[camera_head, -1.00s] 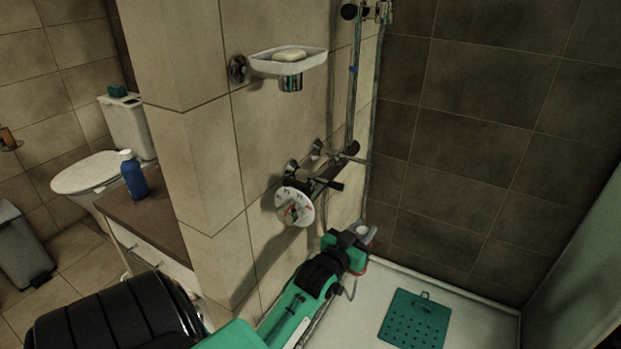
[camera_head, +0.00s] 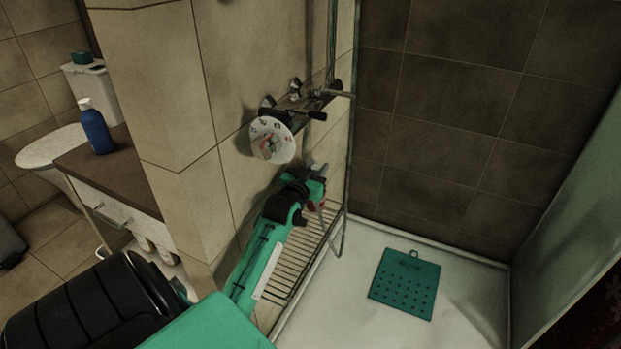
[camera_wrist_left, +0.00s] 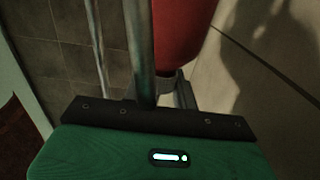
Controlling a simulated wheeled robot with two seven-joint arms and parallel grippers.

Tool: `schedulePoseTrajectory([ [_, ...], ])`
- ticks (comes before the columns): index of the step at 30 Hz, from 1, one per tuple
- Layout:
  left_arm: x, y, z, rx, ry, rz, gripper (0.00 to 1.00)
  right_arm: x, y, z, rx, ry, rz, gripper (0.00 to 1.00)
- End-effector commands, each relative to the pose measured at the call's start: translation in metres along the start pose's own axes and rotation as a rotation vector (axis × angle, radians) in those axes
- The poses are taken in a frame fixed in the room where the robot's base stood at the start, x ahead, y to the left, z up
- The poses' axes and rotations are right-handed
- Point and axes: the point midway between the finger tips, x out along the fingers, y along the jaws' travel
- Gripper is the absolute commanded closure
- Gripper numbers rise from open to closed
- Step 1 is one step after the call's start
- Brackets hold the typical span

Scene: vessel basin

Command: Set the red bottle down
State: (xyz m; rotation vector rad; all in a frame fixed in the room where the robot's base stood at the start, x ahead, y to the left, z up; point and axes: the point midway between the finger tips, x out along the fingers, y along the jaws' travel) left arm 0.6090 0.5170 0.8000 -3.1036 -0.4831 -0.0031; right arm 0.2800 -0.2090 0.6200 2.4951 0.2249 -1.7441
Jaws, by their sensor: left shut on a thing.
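In the head view only a small red part of the bottle (camera_head: 316,204) shows; my gripper and forearm hide the rest. I cannot tell whether the bottle touches anything below it. My right gripper is not in view.
A wire rack (camera_head: 300,251) runs along the wall below my left arm, partly covered by it. A shower hose hangs close to my gripper. The shower valve (camera_head: 272,141) juts out above. A green perforated mat (camera_head: 404,285) lies on the white shower floor. A blue bottle (camera_head: 96,130) stands on a cabinet.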

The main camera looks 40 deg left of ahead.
Motion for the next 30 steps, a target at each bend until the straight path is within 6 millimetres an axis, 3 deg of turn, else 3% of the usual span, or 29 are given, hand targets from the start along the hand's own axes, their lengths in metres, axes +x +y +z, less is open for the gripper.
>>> schedulePoseTrajectory([
  [8,0.001,0.001,0.028,0.0,-0.001,0.0,1.0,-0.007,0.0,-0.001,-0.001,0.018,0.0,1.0],
  [12,0.0,0.001,0.047,0.0,-0.001,0.0,1.0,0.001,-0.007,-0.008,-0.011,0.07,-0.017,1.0],
  [25,0.001,0.001,0.053,0.0,0.001,0.0,1.0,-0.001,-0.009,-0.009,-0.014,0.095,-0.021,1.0],
  [26,0.001,0.001,0.053,0.0,0.0,0.0,0.66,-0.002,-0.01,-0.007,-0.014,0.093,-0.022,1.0],
  [28,0.0,0.001,0.053,0.0,0.0,0.0,0.53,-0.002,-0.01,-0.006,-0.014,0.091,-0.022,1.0],
  [30,0.001,0.001,0.053,0.0,0.0,0.0,0.51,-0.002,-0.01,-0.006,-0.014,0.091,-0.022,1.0],
])
